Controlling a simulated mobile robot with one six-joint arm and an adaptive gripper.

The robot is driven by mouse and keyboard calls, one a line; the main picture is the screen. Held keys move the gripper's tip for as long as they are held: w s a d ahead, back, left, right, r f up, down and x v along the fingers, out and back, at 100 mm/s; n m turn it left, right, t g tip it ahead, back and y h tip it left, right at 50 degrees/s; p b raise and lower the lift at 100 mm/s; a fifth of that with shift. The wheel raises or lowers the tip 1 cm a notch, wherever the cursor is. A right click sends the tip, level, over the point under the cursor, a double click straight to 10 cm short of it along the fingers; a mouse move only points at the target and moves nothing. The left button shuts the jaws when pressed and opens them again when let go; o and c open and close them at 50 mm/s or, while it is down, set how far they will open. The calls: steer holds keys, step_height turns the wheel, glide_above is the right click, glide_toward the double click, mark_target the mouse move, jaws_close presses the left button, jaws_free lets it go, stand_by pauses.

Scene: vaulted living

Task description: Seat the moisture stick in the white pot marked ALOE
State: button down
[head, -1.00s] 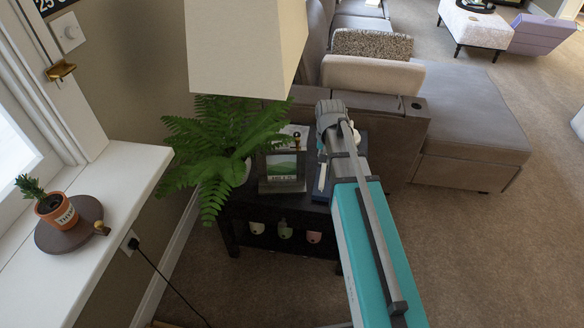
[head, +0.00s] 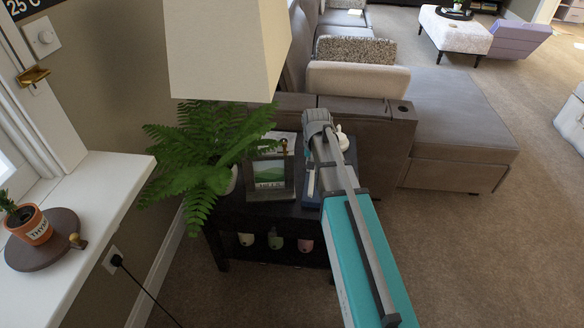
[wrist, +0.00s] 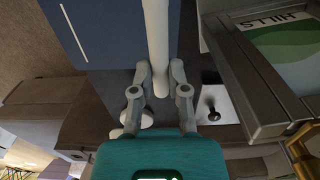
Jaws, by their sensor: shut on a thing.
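In the wrist view my gripper (wrist: 160,88) is closed around a white rod (wrist: 156,35), which looks like the moisture stick. The rod runs up out of the top of that picture, so its far end is hidden. In the head view my arm covers the gripper, and a thin pale strip that may be the rod shows beside it, above the side table. A small white pot (head: 246,239) is on the table's lower shelf, at the left of a row with a green pot (head: 276,243) and a pink pot (head: 305,245). No marking is readable on them.
The dark side table (head: 270,212) carries a fern (head: 205,160), a framed picture (head: 269,178) and a flat blue thing (head: 312,200). A lampshade (head: 228,50) hangs over its back. A terracotta THYME pot (head: 30,228) stands on the windowsill.

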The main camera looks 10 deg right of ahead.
steer(key=w+f+b, duration=0.1)
steer(key=w, duration=0.2)
steer(key=w+f+b, duration=0.1)
steer(key=w, duration=0.1)
steer(key=w+f+b, duration=0.1)
steer(key=w+f, duration=0.1)
steer(key=w, duration=0.1)
steer(key=shift+w+b, duration=0.3)
steer(key=shift+b, duration=0.1)
steer(key=b, duration=0.5)
glide_above(303, 171)
steer(key=f, duration=0.2)
steer(key=s+f, duration=0.1)
steer(key=f, duration=0.1)
steer(key=shift+f, duration=0.4)
steer(key=shift+w+f+b, duration=0.35)
steer(key=shift+w+f, duration=0.05)
steer(key=shift+f, duration=0.15)
steer(key=shift+f+b, duration=1.45)
steer(key=shift+b, duration=0.05)
steer(key=shift+f, duration=0.1)
steer(key=c, duration=0.6)
jaws_free()
steer(key=shift+c, duration=0.2)
